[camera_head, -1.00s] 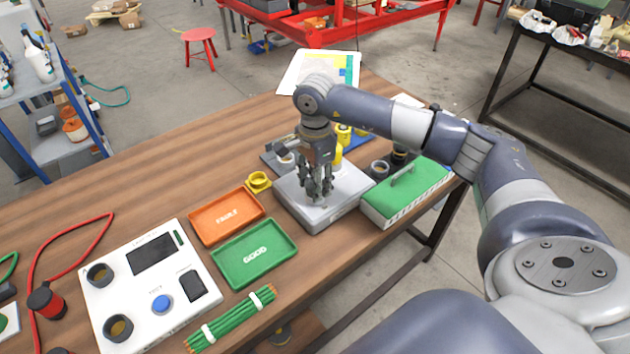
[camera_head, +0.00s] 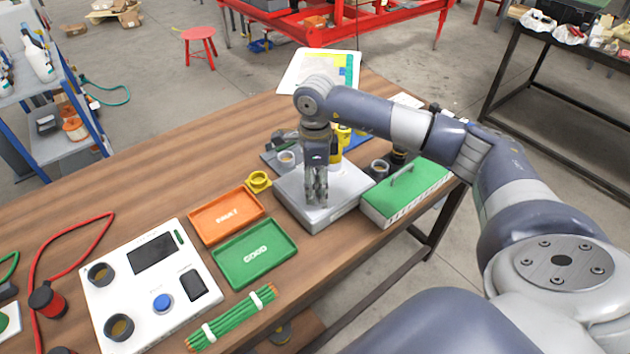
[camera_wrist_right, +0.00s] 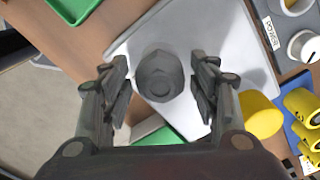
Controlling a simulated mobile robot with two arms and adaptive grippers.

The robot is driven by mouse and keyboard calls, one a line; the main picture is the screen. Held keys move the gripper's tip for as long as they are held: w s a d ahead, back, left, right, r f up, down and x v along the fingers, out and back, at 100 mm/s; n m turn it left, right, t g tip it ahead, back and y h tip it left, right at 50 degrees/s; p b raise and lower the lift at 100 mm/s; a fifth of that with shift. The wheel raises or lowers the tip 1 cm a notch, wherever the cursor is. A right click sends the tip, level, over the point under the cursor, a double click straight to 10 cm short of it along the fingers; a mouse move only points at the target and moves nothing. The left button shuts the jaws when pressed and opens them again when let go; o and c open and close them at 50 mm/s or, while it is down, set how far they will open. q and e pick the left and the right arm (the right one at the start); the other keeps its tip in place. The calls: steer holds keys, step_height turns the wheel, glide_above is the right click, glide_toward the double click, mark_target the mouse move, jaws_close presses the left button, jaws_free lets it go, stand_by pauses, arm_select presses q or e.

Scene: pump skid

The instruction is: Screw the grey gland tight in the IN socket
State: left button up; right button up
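The grey gland (camera_wrist_right: 160,76) shows in the right wrist view as a dark grey hexagonal piece on the pale grey box (camera_wrist_right: 220,30). The socket under it is hidden, and I cannot read an IN label. My right gripper (camera_wrist_right: 160,82) is open above it, with one finger on each side and a visible gap to the gland on both sides. In the head view the right gripper (camera_head: 317,200) points straight down over the top of the box (camera_head: 345,207); its fingers hide the gland there. My left gripper is not in view.
A green-lidded case (camera_head: 408,190) stands close right of the box. The orange FAULT tray (camera_head: 202,240) and green GOOD tray (camera_head: 224,281) lie to its left, with a yellow fitting (camera_head: 258,181) behind them. Grey cups and yellow parts stand close behind the box.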

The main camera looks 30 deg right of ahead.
steer(key=shift+r, duration=0.1)
stand_by(0.4)
steer(key=n+b, duration=0.1)
steer(key=n, duration=0.2)
steer(key=shift+b, duration=0.35)
steer(key=shift+w+n, duration=0.1)
steer(key=shift+n, duration=0.8)
steer(key=n+b, duration=0.2)
steer(key=shift+n, duration=1.2)
steer(key=shift+c, duration=0.2)
